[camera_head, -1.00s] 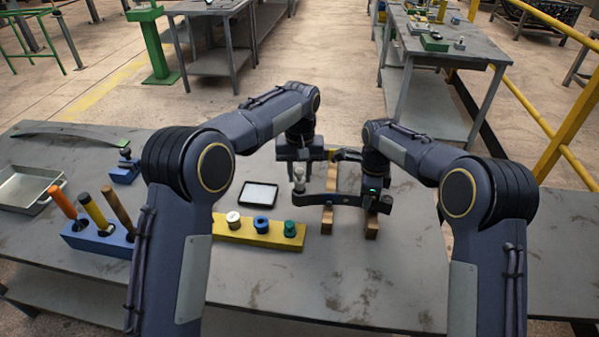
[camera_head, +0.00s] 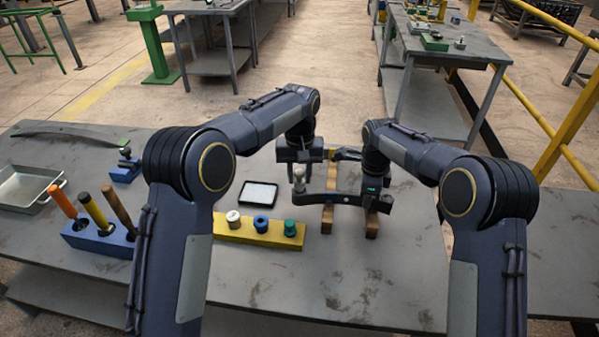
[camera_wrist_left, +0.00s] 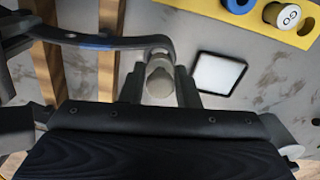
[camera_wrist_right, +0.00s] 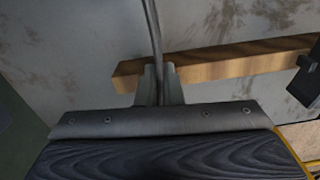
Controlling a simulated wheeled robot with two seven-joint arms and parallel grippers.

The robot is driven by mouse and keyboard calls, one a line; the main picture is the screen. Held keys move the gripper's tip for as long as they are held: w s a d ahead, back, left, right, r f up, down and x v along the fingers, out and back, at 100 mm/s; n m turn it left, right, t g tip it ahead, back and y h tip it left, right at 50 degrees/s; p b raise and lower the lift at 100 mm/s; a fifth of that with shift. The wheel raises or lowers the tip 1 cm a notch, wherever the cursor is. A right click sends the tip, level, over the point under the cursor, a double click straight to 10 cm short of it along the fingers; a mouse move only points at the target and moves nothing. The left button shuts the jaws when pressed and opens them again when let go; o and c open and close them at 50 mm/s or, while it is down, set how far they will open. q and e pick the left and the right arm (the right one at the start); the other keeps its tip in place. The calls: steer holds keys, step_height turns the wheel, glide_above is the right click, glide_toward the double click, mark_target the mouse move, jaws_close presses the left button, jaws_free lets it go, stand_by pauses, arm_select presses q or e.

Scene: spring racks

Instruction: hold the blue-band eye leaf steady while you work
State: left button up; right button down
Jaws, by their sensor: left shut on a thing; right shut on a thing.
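The dark blue-band eye leaf (camera_head: 345,198) lies across two wooden bars (camera_head: 328,213). Its blue band (camera_wrist_left: 95,47) and curled eye end show in the left wrist view. My left gripper (camera_wrist_left: 160,88) is shut on a pale grey cylinder (camera_wrist_left: 160,75), which stands at the leaf's eye; it also shows in the head view (camera_head: 299,173). I cannot tell whether the cylinder is inside the eye. My right gripper (camera_wrist_right: 161,82) is shut on the leaf, seen edge-on (camera_wrist_right: 154,35), above a wooden bar. My arms hide part of the bench.
A yellow block (camera_head: 265,236) holds white, blue and green bushings. A black-framed white pad (camera_head: 258,196) lies behind it. A blue holder (camera_head: 98,240) with several handled tools, a metal tray (camera_head: 22,190) and another curved leaf (camera_head: 70,134) are at left. The front bench is clear.

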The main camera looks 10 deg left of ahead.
mark_target(300, 172)
arm_select(q)
steer(key=shift+f, duration=1.2)
stand_by(0.4)
steer(key=o, duration=0.9)
steer(key=shift+r, duration=0.1)
steer(key=shift+o, duration=0.5)
steer(key=o, duration=0.3)
steer(key=shift+r, duration=3.55)
